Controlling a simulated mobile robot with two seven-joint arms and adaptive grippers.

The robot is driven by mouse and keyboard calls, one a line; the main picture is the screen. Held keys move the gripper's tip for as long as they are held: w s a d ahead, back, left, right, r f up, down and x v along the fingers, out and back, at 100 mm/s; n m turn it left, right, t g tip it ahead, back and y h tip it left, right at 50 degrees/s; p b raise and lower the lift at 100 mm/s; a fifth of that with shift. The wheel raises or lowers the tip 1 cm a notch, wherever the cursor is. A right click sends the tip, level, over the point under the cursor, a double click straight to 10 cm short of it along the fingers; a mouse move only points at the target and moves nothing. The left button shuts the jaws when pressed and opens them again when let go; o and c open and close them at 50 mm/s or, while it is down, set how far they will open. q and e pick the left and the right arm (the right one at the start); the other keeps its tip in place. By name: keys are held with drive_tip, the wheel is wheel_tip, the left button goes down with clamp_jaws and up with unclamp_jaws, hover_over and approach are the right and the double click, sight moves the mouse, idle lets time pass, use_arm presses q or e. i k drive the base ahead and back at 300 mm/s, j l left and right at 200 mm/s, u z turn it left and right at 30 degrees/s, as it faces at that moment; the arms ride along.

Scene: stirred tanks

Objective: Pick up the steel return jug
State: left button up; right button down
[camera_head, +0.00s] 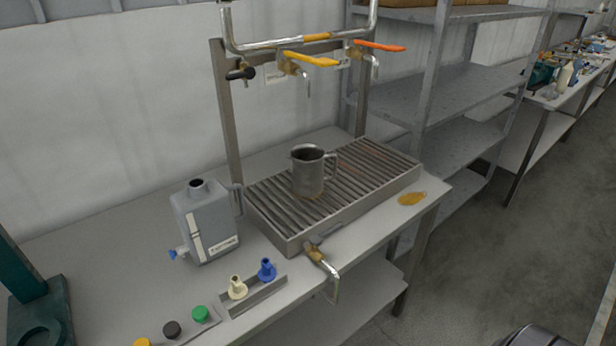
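The steel return jug (308,172) stands upright on the slatted grate of the drip tray (274,225), near the middle of the picture. It is a grey metal cup with an open top, and its handle points to the right. Neither of my grippers shows in the head view.
A pipe frame with yellow and orange valve handles (308,59) rises behind and above the jug. A grey canister (206,222) stands left of the tray. Coloured caps (199,314) line the bench front. A tap (323,264) juts from the tray. An amber spill (411,198) lies right.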

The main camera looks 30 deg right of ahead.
sight(315, 171)
drive_tip(key=i+l+u, duration=0.2)
drive_tip(key=l, duration=0.55)
drive_tip(key=l+u, duration=0.2)
drive_tip(key=l, duration=0.55)
drive_tip(key=k, duration=0.05)
